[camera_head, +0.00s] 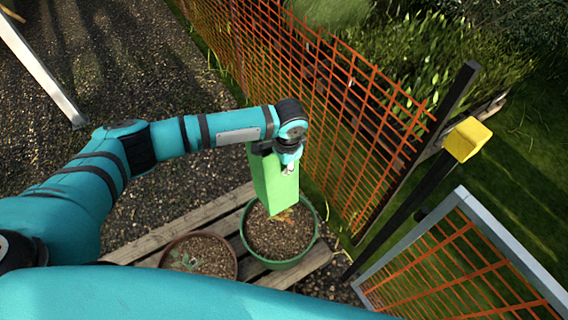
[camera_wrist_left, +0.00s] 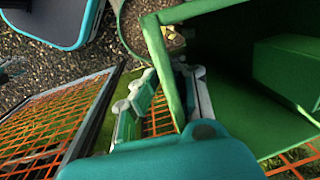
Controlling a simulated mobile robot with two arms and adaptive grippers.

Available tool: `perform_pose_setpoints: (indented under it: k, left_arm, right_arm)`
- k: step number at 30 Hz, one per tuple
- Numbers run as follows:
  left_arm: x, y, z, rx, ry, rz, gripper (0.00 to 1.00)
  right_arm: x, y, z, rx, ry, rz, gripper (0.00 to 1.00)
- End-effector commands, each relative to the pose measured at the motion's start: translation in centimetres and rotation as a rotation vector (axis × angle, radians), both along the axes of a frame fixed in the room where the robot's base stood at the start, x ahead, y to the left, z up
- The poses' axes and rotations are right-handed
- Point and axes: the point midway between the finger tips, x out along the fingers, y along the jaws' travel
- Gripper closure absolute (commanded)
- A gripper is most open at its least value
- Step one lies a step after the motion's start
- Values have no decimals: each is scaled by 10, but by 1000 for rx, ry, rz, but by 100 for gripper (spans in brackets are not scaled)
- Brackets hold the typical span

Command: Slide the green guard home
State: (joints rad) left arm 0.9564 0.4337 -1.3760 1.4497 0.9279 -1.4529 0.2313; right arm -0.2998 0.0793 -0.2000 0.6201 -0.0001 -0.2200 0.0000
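The green guard (camera_head: 272,183) is a tall square sleeve, standing nearly upright with a slight tilt over the green pot (camera_head: 312,242). Some leaves of a plant (camera_head: 284,214) show at its lower end; I cannot tell whether that end touches the soil. My left gripper (camera_head: 288,170) is at the guard's top edge, its fingers on either side of one wall. In the left wrist view the guard's rim (camera_wrist_left: 161,62) passes between the fingertips of my left gripper (camera_wrist_left: 166,78), which look closed on it. My right gripper is not in view.
A brown pot (camera_head: 232,262) with a small plant stands to the left on the wooden slats (camera_head: 190,229). An orange mesh fence (camera_head: 345,110) rises close behind and right. A grey-framed mesh panel (camera_head: 478,215) and a yellow-capped post (camera_head: 467,139) stand at the right. Gravel lies open at left.

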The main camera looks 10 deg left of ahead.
Motion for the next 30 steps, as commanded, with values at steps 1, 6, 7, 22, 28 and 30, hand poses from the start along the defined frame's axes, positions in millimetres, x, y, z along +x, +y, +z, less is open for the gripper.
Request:
perform_pose_setpoints:
  k: [1, 6, 7, 22, 28, 30]
  left_arm:
    - [0, 0, -3, 0, 0, 0, 100]
    - [0, 0, -10, -1, -1, -1, 100]
    - [0, 0, -11, -1, -1, -1, 100]
    - [0, 0, -31, -1, -1, 0, 100]
    - [0, 0, -39, -1, -1, 0, 100]
    - [0, 0, -42, 0, 0, 1, 100]
  right_arm:
    - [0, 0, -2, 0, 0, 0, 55]
    - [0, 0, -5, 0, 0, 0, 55]
    - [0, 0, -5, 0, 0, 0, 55]
    - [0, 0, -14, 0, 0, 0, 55]
    - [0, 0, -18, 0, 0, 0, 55]
    - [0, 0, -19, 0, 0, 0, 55]
